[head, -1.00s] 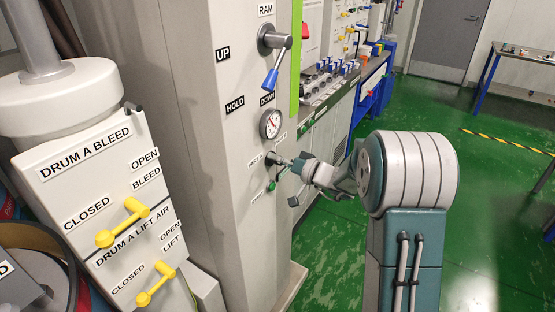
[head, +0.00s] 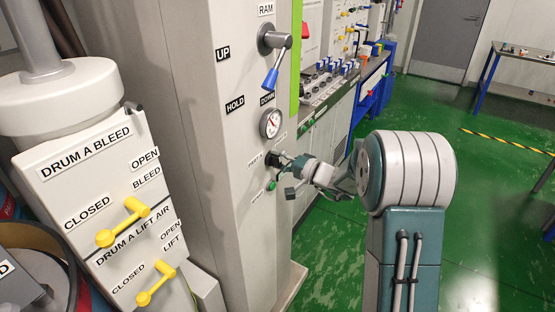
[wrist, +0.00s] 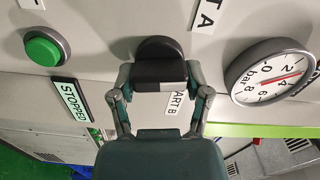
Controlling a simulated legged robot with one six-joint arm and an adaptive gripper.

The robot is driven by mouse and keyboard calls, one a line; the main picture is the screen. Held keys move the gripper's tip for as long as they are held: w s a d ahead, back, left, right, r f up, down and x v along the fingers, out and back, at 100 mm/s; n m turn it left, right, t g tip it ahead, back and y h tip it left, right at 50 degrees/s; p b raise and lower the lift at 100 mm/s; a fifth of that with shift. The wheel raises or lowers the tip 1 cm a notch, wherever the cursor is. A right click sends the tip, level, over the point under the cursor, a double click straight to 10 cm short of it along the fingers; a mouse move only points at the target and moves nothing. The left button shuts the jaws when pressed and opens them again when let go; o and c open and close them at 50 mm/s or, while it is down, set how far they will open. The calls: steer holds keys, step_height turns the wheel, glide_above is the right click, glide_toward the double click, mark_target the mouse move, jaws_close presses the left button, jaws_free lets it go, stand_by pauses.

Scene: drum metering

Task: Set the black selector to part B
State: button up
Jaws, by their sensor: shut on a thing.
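The black selector (wrist: 158,50) stands out from the grey panel in the wrist view, with its dark front between my fingers. My gripper (wrist: 160,76) is shut on it, one finger on each side. A "PART B" label (wrist: 182,103) is partly hidden behind my right finger. A "PART A" label (wrist: 209,14) lies up and right of the selector. In the head view my gripper (head: 284,160) meets the selector (head: 271,157) on the column below the gauge. Which label the selector points to, I cannot tell.
A pressure gauge (wrist: 270,71) sits right of the selector in the wrist view. A green button (wrist: 44,49) with a "STOPPED" label (wrist: 71,101) is at left. The blue-tipped RAM lever (head: 274,62) is higher on the column. Yellow-handled valves (head: 122,222) stand at left.

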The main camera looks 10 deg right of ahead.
steer(key=m, duration=0.5)
steer(key=shift+f+m, duration=0.35)
steer(key=shift+m, duration=0.05)
steer(key=m, duration=0.5)
steer(key=shift+f+m, duration=0.2)
steer(key=shift+m, duration=0.1)
steer(key=o, duration=1.2)
steer(key=shift+c, duration=0.2)
steer(key=shift+r, duration=0.1)
